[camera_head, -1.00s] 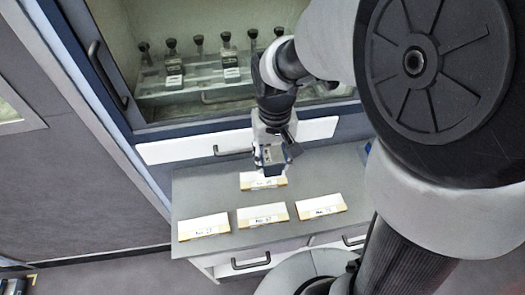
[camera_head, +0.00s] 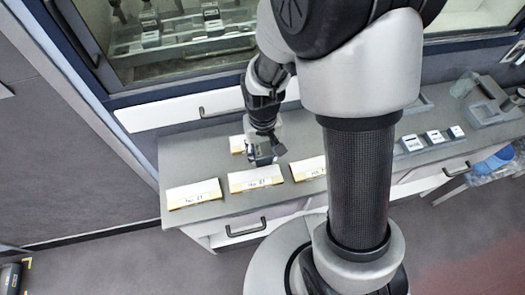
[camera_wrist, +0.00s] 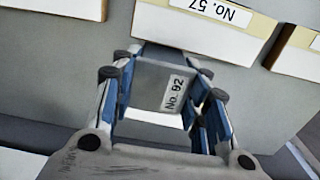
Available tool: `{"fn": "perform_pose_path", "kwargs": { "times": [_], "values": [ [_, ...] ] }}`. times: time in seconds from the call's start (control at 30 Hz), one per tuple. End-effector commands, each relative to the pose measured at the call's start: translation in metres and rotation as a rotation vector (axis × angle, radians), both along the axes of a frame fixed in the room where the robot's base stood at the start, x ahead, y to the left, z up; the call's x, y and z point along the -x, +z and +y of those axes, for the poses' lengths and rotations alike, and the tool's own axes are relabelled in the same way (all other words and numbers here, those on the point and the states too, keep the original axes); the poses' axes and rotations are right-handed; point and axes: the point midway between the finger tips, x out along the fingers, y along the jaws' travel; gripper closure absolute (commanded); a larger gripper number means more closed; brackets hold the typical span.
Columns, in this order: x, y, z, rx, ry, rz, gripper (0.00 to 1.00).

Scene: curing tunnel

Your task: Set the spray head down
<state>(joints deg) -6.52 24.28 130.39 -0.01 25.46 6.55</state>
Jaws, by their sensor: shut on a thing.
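The spray head, a grey block with a white "No. 92" label, shows in the wrist view (camera_wrist: 160,82). My gripper (camera_wrist: 163,100) is shut on it, with blue-padded fingers on either side. In the head view my gripper (camera_head: 264,156) points down over the grey bench (camera_head: 190,155), just behind the middle front plate (camera_head: 255,180). That plate is pale with a tan edge; a plate in the wrist view reads "No. 57" (camera_wrist: 205,22). Whether the spray head touches a plate or the bench is unclear.
Other labelled plates lie left (camera_head: 193,194), right (camera_head: 308,169) and behind (camera_head: 238,145). Further right are small white-labelled blocks (camera_head: 433,137) and a blue bin (camera_head: 492,163). A glass-fronted chamber (camera_head: 180,50) holding similar pieces stands behind. The bench's left back is clear.

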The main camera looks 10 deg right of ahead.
Motion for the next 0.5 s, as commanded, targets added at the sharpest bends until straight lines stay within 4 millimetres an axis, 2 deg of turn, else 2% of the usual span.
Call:
{"fn": "perform_pose_path", "kwargs": {
  "times": [0.33, 0.37, 0.5],
  "values": [
    [-0.0011, -0.0031, 0.0001, 0.0, 0.0, -0.003, 1.0],
    [-0.0008, -0.0035, 0.0001, 0.0, 0.0, -0.002, 0.58],
    [-0.0007, -0.0025, 0.0001, 0.0, 0.0, -0.002, 0.49]
  ]
}}
